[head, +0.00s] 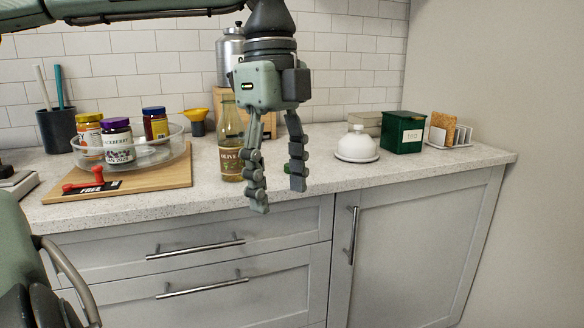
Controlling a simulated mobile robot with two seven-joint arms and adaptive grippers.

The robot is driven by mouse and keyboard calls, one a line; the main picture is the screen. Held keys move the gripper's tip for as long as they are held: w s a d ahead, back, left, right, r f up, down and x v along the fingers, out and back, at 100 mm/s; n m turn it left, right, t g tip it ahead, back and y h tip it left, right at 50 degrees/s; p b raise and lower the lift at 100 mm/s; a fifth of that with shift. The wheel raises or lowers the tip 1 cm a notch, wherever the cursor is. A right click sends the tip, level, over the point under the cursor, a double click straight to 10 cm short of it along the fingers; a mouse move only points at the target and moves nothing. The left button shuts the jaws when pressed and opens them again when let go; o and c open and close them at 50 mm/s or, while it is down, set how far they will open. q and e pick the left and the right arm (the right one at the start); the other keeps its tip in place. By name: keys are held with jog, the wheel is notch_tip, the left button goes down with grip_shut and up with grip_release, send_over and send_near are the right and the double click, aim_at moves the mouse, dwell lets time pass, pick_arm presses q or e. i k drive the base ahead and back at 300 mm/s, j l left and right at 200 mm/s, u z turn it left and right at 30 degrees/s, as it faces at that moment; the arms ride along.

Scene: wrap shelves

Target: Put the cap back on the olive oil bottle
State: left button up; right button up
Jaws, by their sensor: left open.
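The olive oil bottle (230,158) stands upright on the counter, with a label reading "OLIVE". Its top is close to my gripper's body in the picture, so I cannot tell whether anything sits on its mouth. My left gripper (278,197) points down, open, just right of the bottle and nearer to me, with one finger overlapping the bottle's right edge. A small dark green thing (287,169) shows on the counter, partly hidden behind the gripper's right finger; it may be the cap, but I cannot tell. My right gripper is not in view.
Left of the bottle are a wooden board (150,187), a clear tray (181,164) with several jars, and a yellow funnel (195,124). Right are a white domed dish (357,145), a green tin (403,133) and a toast rack (461,139). The front counter strip looks clear.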

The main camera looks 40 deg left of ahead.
aim_at(231, 129)
jog(key=i+j, duration=0.75)
jog(key=j, duration=0.2)
